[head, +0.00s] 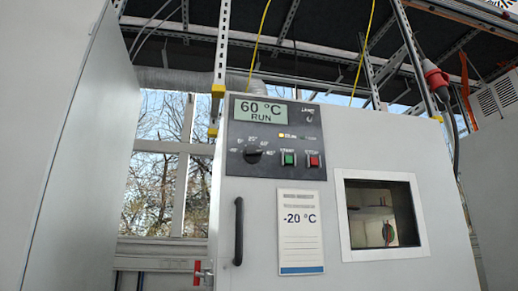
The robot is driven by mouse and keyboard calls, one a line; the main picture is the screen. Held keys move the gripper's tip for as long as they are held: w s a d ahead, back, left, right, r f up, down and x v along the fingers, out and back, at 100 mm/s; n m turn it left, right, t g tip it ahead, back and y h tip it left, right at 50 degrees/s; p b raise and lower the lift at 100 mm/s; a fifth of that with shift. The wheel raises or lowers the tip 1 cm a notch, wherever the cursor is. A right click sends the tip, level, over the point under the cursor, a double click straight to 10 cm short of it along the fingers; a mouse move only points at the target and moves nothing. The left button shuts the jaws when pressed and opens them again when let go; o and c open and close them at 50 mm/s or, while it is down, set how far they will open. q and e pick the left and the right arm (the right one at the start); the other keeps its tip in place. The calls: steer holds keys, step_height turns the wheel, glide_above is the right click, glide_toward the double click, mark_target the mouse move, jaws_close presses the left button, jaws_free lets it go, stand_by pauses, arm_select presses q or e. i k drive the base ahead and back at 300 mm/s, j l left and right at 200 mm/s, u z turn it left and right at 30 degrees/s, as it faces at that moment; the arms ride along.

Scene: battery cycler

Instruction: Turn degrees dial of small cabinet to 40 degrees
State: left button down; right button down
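The small cabinet (270,230) stands in the middle of the head view, light grey, with a dark control panel (240,165) at its upper left. The black degrees dial (253,153) sits on that panel, ringed by small white markings. Its exact setting is too small to tell. The display (261,111) above it reads 60 °C RUN. A green START button (289,159) and a red STOP button (312,160) are right of the dial. Neither of my grippers is in view.
A black vertical handle (238,231) is on the cabinet's front left. A label (300,231) reading -20 °C is below the panel, with a window (383,214) to its right. A large grey panel (75,150) stands at left. A red plug (436,76) hangs upper right.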

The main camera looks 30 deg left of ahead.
mark_target(253, 154)
steer(key=k+l+u, duration=0.1)
steer(key=u, duration=0.35)
steer(key=k+u, duration=0.15)
steer(key=u, duration=0.3)
